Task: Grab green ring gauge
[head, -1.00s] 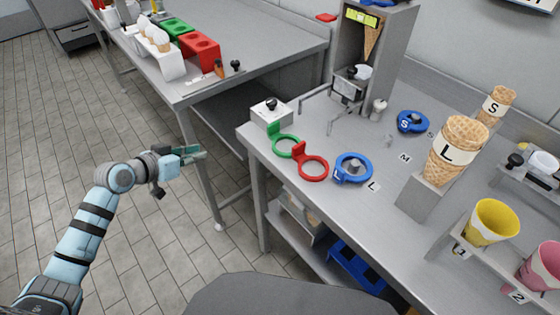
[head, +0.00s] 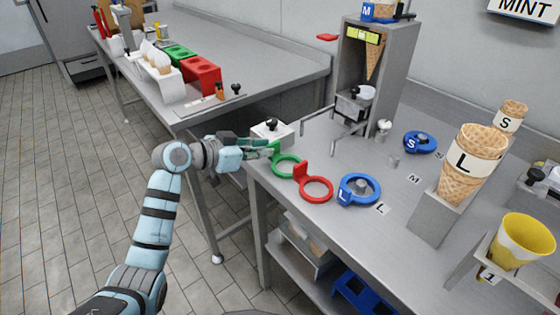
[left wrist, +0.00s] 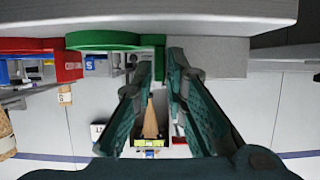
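The green ring gauge (head: 288,174) lies flat at the near left corner of the right-hand table, its upright tab at its far left side. My left gripper (head: 265,148) is level with that tab, coming from the left. In the left wrist view, which looks upside down, the green ring gauge (left wrist: 102,40) is at the top. Its tab stands in line with the gap between the fingers of my left gripper (left wrist: 159,68). The fingers are apart, with space between them; I cannot tell whether either touches the tab. My right gripper is not in view.
A red ring gauge (head: 316,189) lies right beside the green one, then a blue ring (head: 359,190) marked L. A white box with a black knob (head: 271,131) stands just behind the gripper. A grey dispenser (head: 375,75) stands farther back. The floor gap between tables is open.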

